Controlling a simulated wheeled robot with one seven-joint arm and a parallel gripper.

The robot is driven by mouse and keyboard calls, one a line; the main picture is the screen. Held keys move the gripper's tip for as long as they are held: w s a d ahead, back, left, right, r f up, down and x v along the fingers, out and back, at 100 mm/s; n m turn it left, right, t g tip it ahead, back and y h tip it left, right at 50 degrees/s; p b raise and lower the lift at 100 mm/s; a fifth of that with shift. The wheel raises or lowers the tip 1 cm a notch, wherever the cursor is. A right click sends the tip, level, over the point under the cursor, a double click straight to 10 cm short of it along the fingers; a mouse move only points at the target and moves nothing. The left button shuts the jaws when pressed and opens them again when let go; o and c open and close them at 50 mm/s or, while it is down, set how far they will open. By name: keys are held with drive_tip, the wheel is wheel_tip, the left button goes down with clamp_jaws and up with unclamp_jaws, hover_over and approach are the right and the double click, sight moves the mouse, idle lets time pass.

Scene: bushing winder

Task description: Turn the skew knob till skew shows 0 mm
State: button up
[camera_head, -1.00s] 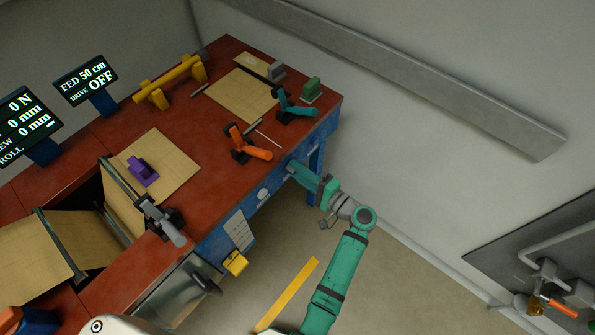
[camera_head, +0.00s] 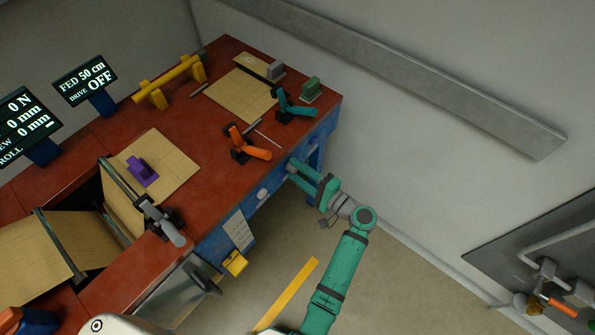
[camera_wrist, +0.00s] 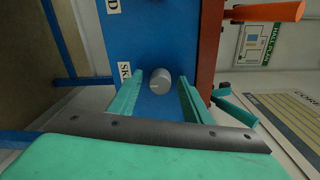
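The skew knob (camera_wrist: 160,80) is a small grey round knob on a blue panel, beside a partly covered label starting "SK" (camera_wrist: 125,72). My gripper (camera_wrist: 160,77) is open, one finger on each side of the knob, with gaps showing on both sides. In the head view my gripper (camera_head: 300,174) is at the front face of the bench, its fingers apart; the knob is not clearly visible there. The left display (camera_head: 28,120) shows 0 N and two readings of 0 mm.
Another pale knob (camera_head: 262,194) sits on the bench's blue front. An orange handle (camera_head: 250,148) and a teal handle (camera_head: 294,106) stand on the red benchtop (camera_head: 200,165) above my gripper. A second display (camera_head: 85,80) reads FED 50 cm, DRIVE OFF. Floor right of the bench is clear.

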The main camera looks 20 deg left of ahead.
drive_tip(key=shift+d, duration=0.1)
drive_tip(key=v, duration=1)
drive_tip(key=shift+d, duration=0.3)
drive_tip(key=shift+s, duration=0.2)
drive_tip(key=s+d+f+m+t+h, duration=0.2)
drive_tip(key=s+d+f+t+h, duration=0.1)
drive_tip(key=s+f+h, duration=0.95)
drive_tip(key=s+d+r+n+t+h, duration=0.1)
drive_tip(key=s+d+r+n+h, duration=0.15)
drive_tip(key=s, duration=0.45)
drive_tip(key=s+d+r+n+t+h, duration=0.1)
drive_tip(key=s+d+r, duration=0.15)
drive_tip(key=s, duration=0.35)
drive_tip(key=s+r+n+t, duration=0.2)
drive_tip(key=s+r, duration=0.1)
drive_tip(key=r, duration=0.4)
drive_tip(key=s+a+r+n+t, duration=0.1)
drive_tip(key=s+r+n, duration=0.1)
drive_tip(key=r, duration=0.6)
drive_tip(key=shift+s+n+t, duration=0.4)
drive_tip(key=shift+n, duration=0.15)
